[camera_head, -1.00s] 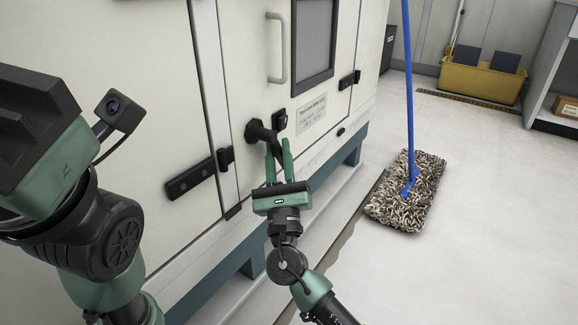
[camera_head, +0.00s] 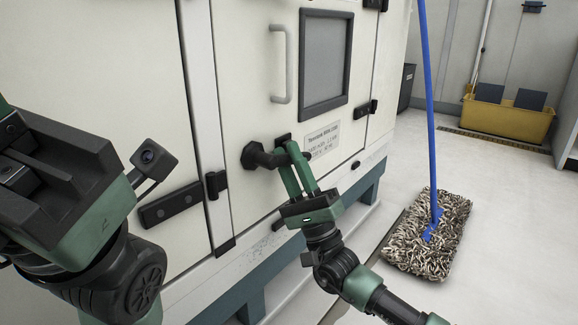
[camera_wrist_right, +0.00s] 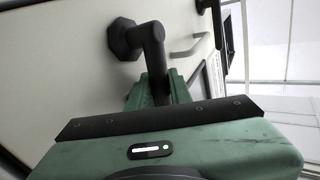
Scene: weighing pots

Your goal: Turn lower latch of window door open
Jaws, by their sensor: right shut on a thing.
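The window door (camera_head: 250,110) is a cream cabinet door with a dark-framed window (camera_head: 323,62) and a grey bar handle (camera_head: 281,65). Its lower latch (camera_head: 262,157) is a black knob with a lever that points to the right. My right gripper (camera_head: 293,158) is shut on the lever, with its green fingers on either side.
A mop (camera_head: 430,235) with a blue pole stands on the floor at the right. A yellow bin (camera_head: 505,118) is at the back.

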